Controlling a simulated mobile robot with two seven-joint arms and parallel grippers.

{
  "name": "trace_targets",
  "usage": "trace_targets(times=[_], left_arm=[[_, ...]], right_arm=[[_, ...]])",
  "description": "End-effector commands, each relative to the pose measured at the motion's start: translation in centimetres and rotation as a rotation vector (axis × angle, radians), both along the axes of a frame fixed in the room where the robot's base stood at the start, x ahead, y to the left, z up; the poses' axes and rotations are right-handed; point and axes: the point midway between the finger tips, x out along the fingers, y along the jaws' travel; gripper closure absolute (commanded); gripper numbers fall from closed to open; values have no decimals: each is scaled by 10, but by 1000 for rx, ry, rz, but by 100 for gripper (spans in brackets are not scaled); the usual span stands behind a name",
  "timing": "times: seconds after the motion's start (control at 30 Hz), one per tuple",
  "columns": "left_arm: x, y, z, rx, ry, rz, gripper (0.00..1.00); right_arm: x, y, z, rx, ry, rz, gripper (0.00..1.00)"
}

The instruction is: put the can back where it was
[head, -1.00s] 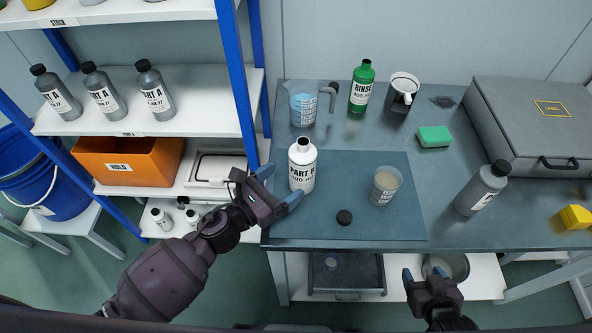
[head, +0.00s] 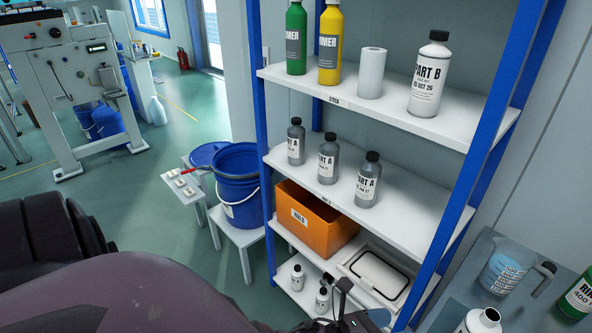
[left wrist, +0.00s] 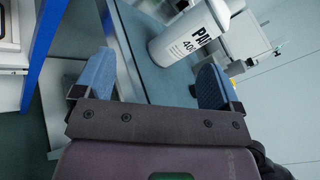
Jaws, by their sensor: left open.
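An uncapped white bottle (head: 476,322) is cut off by the bottom edge of the head view, on the bench at right. In the left wrist view the white bottle (left wrist: 188,36), with "PA" and "40" legible on its label, stands beyond my left gripper (left wrist: 154,80), nearer its right finger. The two blue fingers are wide apart with nothing held between them. In the head view only a dark part of this gripper shows at the bottom edge. A capped white PART B bottle (head: 430,75) stands on the top shelf at right. My right gripper is out of view.
The shelf unit (head: 400,200) also holds green and yellow bottles, a paper roll (head: 371,73), three grey PART A bottles (head: 327,158) and an orange bin (head: 316,220). A blue bucket (head: 238,185) stands left of it. A measuring jug (head: 505,270) is on the bench.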

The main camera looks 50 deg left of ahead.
Motion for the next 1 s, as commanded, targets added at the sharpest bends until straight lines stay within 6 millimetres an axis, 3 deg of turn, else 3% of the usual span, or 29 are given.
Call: trace_targets(times=[0.2, 0.4, 0.7, 0.83, 1.0], left_arm=[[-16, 49, -26, -588, 402, 278, 11], [-44, 92, -55, -1159, 682, 542, 11], [-102, 141, -95, -1965, 894, 904, 11], [-117, 151, -103, -2163, 910, 985, 11], [-124, 154, -107, -2249, 914, 1017, 11]], right_arm=[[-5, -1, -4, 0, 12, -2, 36], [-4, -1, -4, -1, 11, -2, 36], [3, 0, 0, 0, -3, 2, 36], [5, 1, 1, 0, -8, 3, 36], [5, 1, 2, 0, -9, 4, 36]])
